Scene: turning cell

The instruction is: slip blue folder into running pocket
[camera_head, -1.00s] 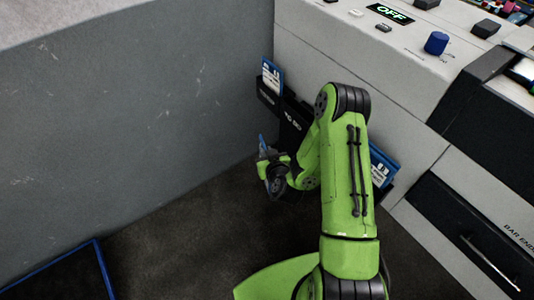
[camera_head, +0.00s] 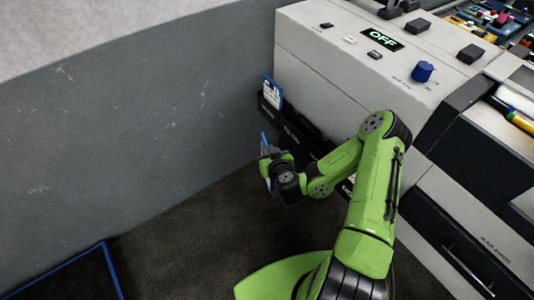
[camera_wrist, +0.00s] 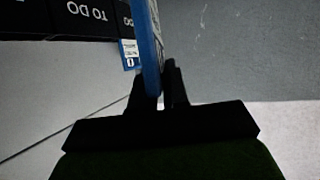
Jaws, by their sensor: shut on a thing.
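My gripper (camera_head: 268,158) is shut on a blue folder (camera_head: 264,142), held upright in front of the machine's side, apart from the pockets as far as I can tell. In the wrist view the held folder (camera_wrist: 149,50) rises edge-on between the fingers (camera_wrist: 158,98). A row of black pockets (camera_head: 301,139) runs along the machine's side. The far left pocket (camera_head: 268,106) holds another blue folder (camera_head: 277,96) with a white label. The wrist view shows a pocket marked "TO DO" (camera_wrist: 92,16), upside down. I cannot read which pocket is "running"; my arm hides part of the row.
A grey wall (camera_head: 150,130) stands close on the left of the pockets. The machine (camera_head: 320,70) has a display reading OFF (camera_head: 382,39) and a blue knob (camera_head: 423,71) on top. A blue-edged dark mat (camera_head: 70,275) lies at lower left. The floor between is clear.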

